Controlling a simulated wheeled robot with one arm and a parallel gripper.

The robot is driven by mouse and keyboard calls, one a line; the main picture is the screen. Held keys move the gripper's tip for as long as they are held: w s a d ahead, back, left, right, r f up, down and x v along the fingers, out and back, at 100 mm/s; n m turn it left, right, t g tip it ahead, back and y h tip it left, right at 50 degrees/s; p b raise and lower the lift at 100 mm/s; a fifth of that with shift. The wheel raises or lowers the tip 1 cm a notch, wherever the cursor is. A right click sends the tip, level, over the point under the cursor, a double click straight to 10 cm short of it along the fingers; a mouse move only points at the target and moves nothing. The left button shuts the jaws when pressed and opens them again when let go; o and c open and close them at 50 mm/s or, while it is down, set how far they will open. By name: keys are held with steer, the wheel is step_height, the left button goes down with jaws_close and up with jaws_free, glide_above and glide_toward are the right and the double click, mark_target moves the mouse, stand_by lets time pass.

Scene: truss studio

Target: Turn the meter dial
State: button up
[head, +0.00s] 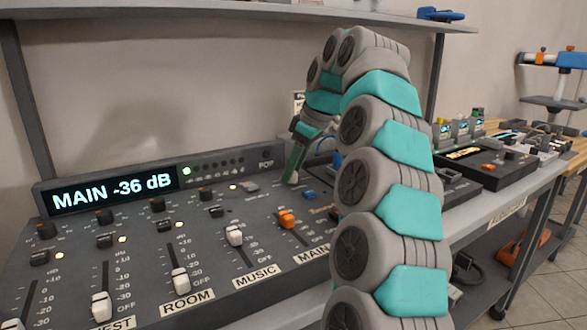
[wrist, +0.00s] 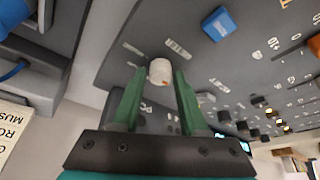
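A small white knob (wrist: 160,72), which looks like the meter dial, stands on the grey mixing console's panel in the wrist view. My gripper (wrist: 161,78) has its two green fingers apart, one on each side of the knob near the fingertips. I see no clear pressing contact. In the head view my gripper (head: 292,180) points down at the console (head: 210,250) just right of the lit display. The knob is hidden there by the fingers. The display (head: 112,192) reads "MAIN -36 dB".
A blue button (head: 309,195) and an orange fader (head: 287,219) sit close to my gripper. White faders (head: 234,236) and black knobs fill the console. A shelf (head: 220,14) runs above. Another dark device (head: 485,166) stands to the right.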

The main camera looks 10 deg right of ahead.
jaws_close()
steer(key=shift+m, duration=0.4)
steer(key=m+h+b, duration=0.1)
steer(key=m, duration=0.1)
steer(key=shift+s+f+m+t+b, duration=0.1)
steer(key=shift+m+t+b, duration=0.25)
steer(key=shift+m+t, duration=0.05)
steer(key=m+h, duration=0.1)
steer(key=m, duration=0.1)
steer(key=m+t+h+b, duration=0.1)
steer(key=m, duration=0.2)
steer(key=shift+a+m, duration=0.1)
steer(key=shift+m, duration=0.2)
steer(key=m+h, duration=0.1)
steer(key=m, duration=0.3)
steer(key=shift+a+h, duration=0.1)
steer(key=shift+h, duration=0.3)
steer(key=m, duration=0.2)
steer(key=m+h, duration=0.1)
steer(key=m, duration=0.1)
steer(key=shift+a+g+h, duration=0.15)
steer(key=shift+g+h, duration=0.15)
steer(key=shift+g, duration=0.1)
steer(key=shift+m, duration=0.4)
steer(key=shift+o, duration=2)
jaws_free()
